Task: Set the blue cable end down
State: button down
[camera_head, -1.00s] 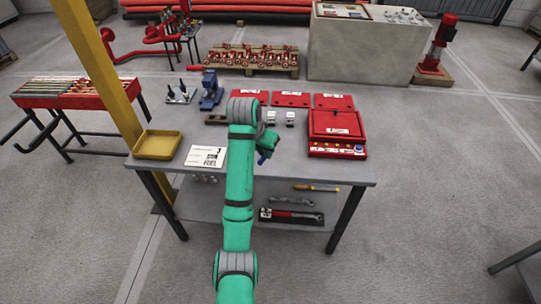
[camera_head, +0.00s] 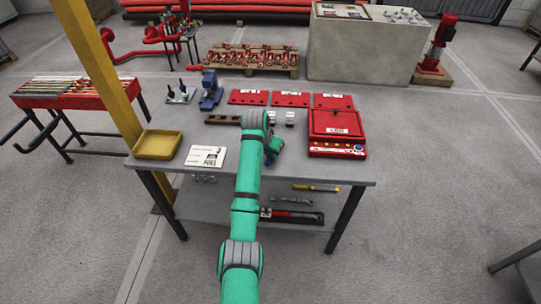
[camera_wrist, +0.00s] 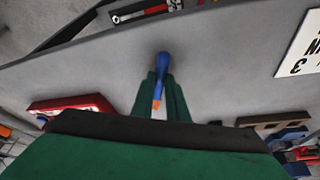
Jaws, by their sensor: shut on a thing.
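The blue cable end (camera_wrist: 164,65) shows in the wrist view as a short blue piece with an orange tip. My gripper (camera_wrist: 161,90) is shut on it, with a green finger on each side. The blue piece sticks out past the fingertips over grey bench surface; I cannot tell whether it touches. In the head view my gripper (camera_head: 272,154) is over the front middle of the grey workbench (camera_head: 310,172), partly hidden by my forearm, and the cable end is hard to make out.
A red case (camera_head: 336,124) stands to the right on the bench. A white printed sheet (camera_head: 205,157) and a yellow tray (camera_head: 158,145) lie to the left. A brown block (camera_head: 222,119) and red plates (camera_head: 290,99) lie farther back. The front right of the top is clear.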

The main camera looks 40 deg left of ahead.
jog(key=shift+f, duration=0.3)
jog(key=shift+f, duration=0.1)
jog(key=c, duration=1.7)
grip_release()
jog(key=shift+c, duration=0.2)
jog(key=v, duration=1.2)
